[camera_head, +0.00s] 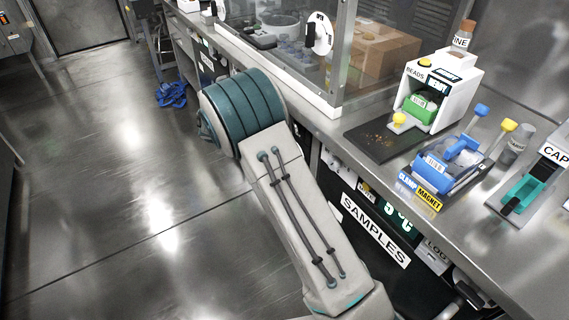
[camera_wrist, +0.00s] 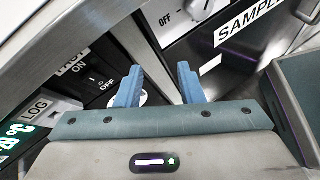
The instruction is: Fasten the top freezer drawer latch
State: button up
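My gripper (camera_wrist: 160,82) shows in the wrist view with two blue fingers apart and nothing between them. The fingers point at the dark unit fronts under the bench. A black front with a SAMPLES label (camera_wrist: 250,22) lies beyond the fingers to the upper right. A white plate marked OFF (camera_wrist: 168,18) is beside that label. In the head view, the SAMPLES label (camera_head: 376,230) is on a dark front below the counter, and my arm covers part of that area. I cannot make out which part is the top drawer latch or its state. My gripper is out of the head view.
The steel counter (camera_head: 462,238) overhangs the fronts and carries a clamp magnet rack (camera_head: 418,190) and a beads dispenser (camera_head: 445,92). Open floor (camera_head: 110,200) lies left.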

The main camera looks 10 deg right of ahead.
jog(key=w+a+f+n+t+h+b, duration=0.25)
jog(key=a+f+n, duration=0.2)
jog(key=f, duration=0.35)
jog(key=w+a+f+n+t+h+b, duration=0.2)
jog(key=w+a+f+n+t+b, duration=0.15)
jog(key=a+f, duration=0.35)
jog(key=w+d+m+b, duration=0.1)
jog(key=w+d, duration=0.5)
jog(key=d, duration=0.8)
jog(key=shift+f+b, duration=0.2)
jog(key=shift+b, duration=0.55)
jog(key=shift+a, duration=0.15)
grip_shut()
